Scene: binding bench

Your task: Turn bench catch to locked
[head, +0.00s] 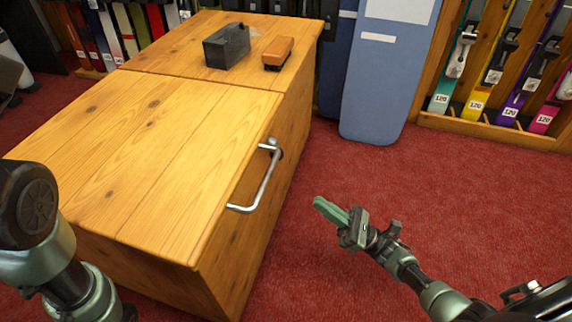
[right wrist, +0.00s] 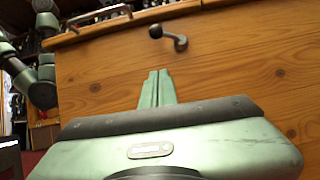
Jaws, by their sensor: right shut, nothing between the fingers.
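The wooden bench (head: 150,150) fills the left of the head view. A small dark catch lever with a round end (right wrist: 168,37) stands out from the bench's wooden side in the right wrist view. In the head view, a small dark part beside the far end of the handle (head: 277,152) may be this catch; its setting is hard to tell. My right gripper (head: 322,205) is shut and empty, apart from the bench, pointing at its side. In the right wrist view its fingers (right wrist: 157,75) are together, below the lever. My left arm shows, but its gripper does not.
A silver bar handle (head: 262,182) sticks out along the bench edge. A dark block (head: 227,46) and an orange-brown block (head: 278,53) stand on the bench top. A blue board (head: 385,75) and a rack of skis (head: 490,70) stand behind. Red carpet on the right is clear.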

